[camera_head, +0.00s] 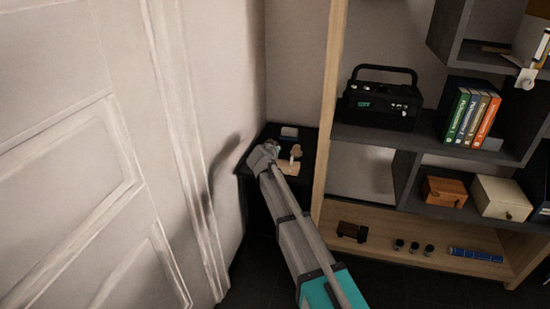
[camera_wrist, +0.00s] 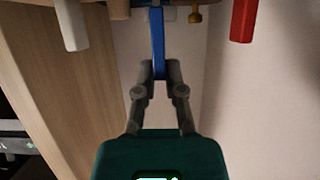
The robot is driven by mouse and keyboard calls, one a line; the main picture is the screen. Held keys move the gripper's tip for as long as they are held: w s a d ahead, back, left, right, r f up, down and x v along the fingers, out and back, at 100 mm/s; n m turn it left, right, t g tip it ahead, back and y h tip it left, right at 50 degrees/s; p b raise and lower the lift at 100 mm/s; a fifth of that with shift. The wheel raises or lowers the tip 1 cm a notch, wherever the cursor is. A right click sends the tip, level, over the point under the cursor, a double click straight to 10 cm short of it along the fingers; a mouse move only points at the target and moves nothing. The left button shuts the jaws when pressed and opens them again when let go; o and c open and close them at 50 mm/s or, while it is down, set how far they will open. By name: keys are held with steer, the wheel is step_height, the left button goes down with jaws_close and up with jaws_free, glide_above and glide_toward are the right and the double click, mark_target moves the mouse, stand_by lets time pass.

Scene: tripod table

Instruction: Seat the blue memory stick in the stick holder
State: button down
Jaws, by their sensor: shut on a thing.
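A long blue stick (camera_wrist: 158,42) is held upright in the picture between the fingertips of my gripper (camera_wrist: 159,70) in the wrist view. The fingers are closed on its lower part in that picture. Its far end reaches the top edge, where a brown piece (camera_wrist: 116,9) is cut off by the frame; I cannot tell whether they touch. In the head view my gripper (camera_head: 264,156) is over the small black table (camera_head: 269,132) in the corner. A light wooden piece (camera_head: 286,168) lies beside it; I cannot tell whether it is the stick holder. The blue stick is not discernible there.
A pale block (camera_head: 289,132) sits at the table's back. The wooden shelf post (camera_head: 331,110) stands close right, the wall close left.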

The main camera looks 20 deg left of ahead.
steer(key=shift+f+b, duration=1)
steer(key=shift+f, duration=0.3)
steer(key=shift+f, duration=0.15)
steer(key=c, duration=0.7)
jaws_free()
steer(key=shift+c, duration=0.2)
steer(key=shift+r, duration=0.2)
steer(key=shift+s+r, duration=0.15)
steer(key=shift+s, duration=0.1)
steer(key=p+v, duration=0.4)
steer(key=v, duration=0.7)
steer(key=shift+s+p, duration=0.25)
steer(key=shift+p, duration=0.1)
steer(key=shift+d, duration=0.1)
